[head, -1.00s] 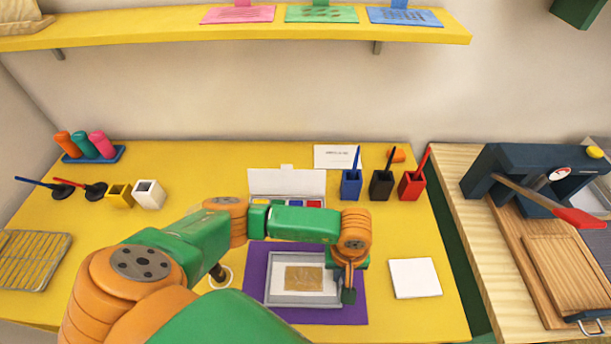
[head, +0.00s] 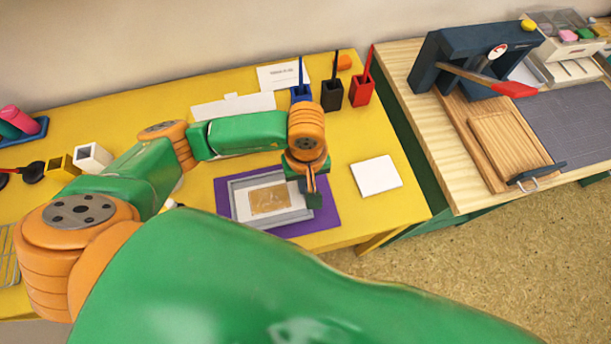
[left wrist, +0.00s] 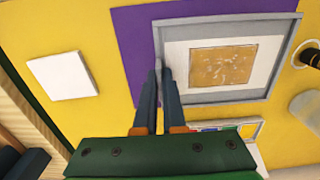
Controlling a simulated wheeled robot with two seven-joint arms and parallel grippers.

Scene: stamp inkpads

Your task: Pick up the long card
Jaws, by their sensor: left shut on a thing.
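A white card with a gold-brown patch (head: 270,200) lies inside a grey frame-like tray (head: 239,214) on a purple mat (head: 223,196). A white card with small print (head: 277,78) is at the back of the yellow table. I cannot tell which is the long card. My left gripper (head: 313,195) points down at the tray's right rim. In the left wrist view the fingers (left wrist: 161,68) are closed together on the grey rim (left wrist: 159,40), beside the card with the patch (left wrist: 219,67), not touching it. My right gripper is not in view.
A white square pad (head: 376,176) lies right of the mat. Blue, black (head: 331,95) and red (head: 360,92) holders stand behind. A wooden bench (head: 430,130) with a dark lever press (head: 480,60) is at the right, past a gap. Yellow table between mat and pad is clear.

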